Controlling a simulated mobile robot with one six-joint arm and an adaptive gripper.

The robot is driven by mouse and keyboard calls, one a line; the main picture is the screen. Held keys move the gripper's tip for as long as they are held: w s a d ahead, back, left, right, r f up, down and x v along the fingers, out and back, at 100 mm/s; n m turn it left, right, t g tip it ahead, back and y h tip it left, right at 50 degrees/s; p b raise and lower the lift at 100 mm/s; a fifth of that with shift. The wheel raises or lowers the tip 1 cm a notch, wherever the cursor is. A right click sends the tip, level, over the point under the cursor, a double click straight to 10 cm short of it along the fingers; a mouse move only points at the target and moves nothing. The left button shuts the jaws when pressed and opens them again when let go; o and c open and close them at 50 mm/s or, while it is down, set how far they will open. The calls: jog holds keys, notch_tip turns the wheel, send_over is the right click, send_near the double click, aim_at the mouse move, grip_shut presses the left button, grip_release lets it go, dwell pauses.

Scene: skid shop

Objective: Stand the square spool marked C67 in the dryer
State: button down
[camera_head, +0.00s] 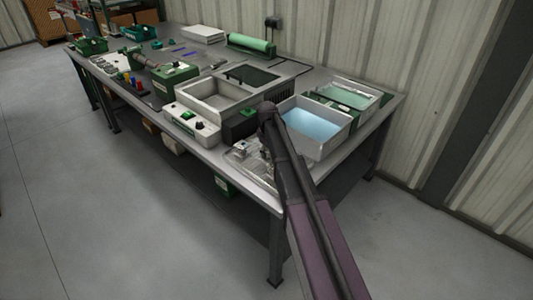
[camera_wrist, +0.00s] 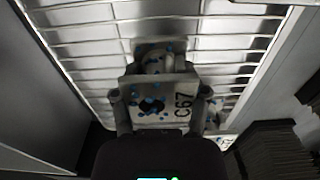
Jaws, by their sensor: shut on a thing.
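The square grey spool marked C67 (camera_wrist: 158,98) is in my gripper (camera_wrist: 160,118), with a finger on each side of it. Its marked face is towards the wrist camera, has blue spots and a dark hole, and the mark reads sideways. Wire bars of a rack (camera_wrist: 80,50) lie behind it; I cannot tell whether it touches them. In the head view my arm hides the gripper over the wire rack (camera_head: 263,171) at the bench's near end. A small grey block (camera_head: 241,149) shows there; I cannot tell if it is the spool. I cannot tell which unit is the dryer.
A basin of blue liquid (camera_head: 337,150) stands right of my arm, with a greenish basin (camera_head: 370,89) behind. A grey open tank (camera_head: 205,101) with a white control box (camera_head: 184,124) and a dark green unit (camera_head: 240,127) stand left. The floor left is clear.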

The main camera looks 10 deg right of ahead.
jog(key=shift+r, duration=0.15)
notch_tip(320, 180, up, 10)
jog(key=p, duration=1)
jog(key=shift+f, duration=0.2)
dwell(0.6)
notch_tip(320, 180, up, 3)
jog(key=p, duration=0.3)
jog(key=shift+w, duration=0.1)
jog(key=shift+a, duration=0.1)
dwell(0.4)
